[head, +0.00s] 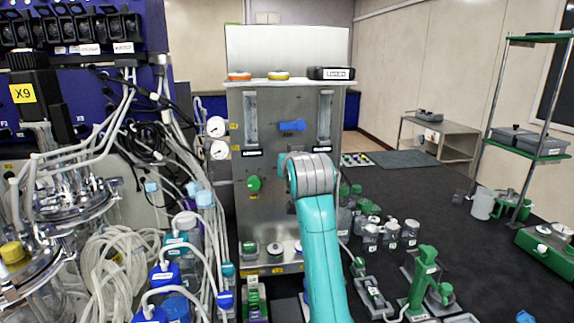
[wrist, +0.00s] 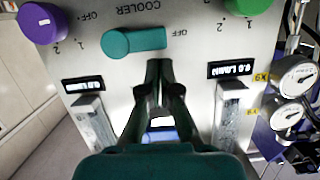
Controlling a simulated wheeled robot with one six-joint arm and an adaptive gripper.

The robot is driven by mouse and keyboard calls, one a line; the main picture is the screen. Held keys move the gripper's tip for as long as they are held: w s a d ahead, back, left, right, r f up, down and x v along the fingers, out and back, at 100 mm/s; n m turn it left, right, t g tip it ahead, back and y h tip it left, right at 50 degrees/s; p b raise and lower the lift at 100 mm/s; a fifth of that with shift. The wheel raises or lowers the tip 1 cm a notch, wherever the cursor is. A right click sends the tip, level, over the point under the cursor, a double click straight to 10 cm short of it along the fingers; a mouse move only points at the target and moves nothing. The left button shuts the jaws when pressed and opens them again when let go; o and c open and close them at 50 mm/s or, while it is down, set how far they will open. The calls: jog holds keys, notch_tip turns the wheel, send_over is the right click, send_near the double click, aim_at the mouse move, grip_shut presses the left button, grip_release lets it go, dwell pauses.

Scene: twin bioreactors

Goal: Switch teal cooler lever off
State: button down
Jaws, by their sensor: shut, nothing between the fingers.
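The teal cooler lever (wrist: 133,42) is on the metal panel in the wrist view, which shows the panel upside down. It lies nearly level in the picture, its rounded hub on the left and its handle pointing right toward an "OFF" mark. My gripper (wrist: 158,70) is shut and empty. Its fingertips are just below the handle's right part in the picture; I cannot tell whether they touch it. In the head view my arm hides the lever and the gripper.
A purple knob (wrist: 41,22) and a green knob (wrist: 247,5) flank the lever. Two gauges (wrist: 298,76) stick out at the right. A blue lever (head: 292,125) is higher on the panel (head: 270,185). Bottles and green stands crowd the area right of my arm.

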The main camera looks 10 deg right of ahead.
jog(key=r, duration=0.3)
jog(key=shift+s+r, duration=0.2)
jog(key=v, duration=0.9)
jog(key=shift+s, duration=0.35)
jog(key=shift+s, duration=0.1)
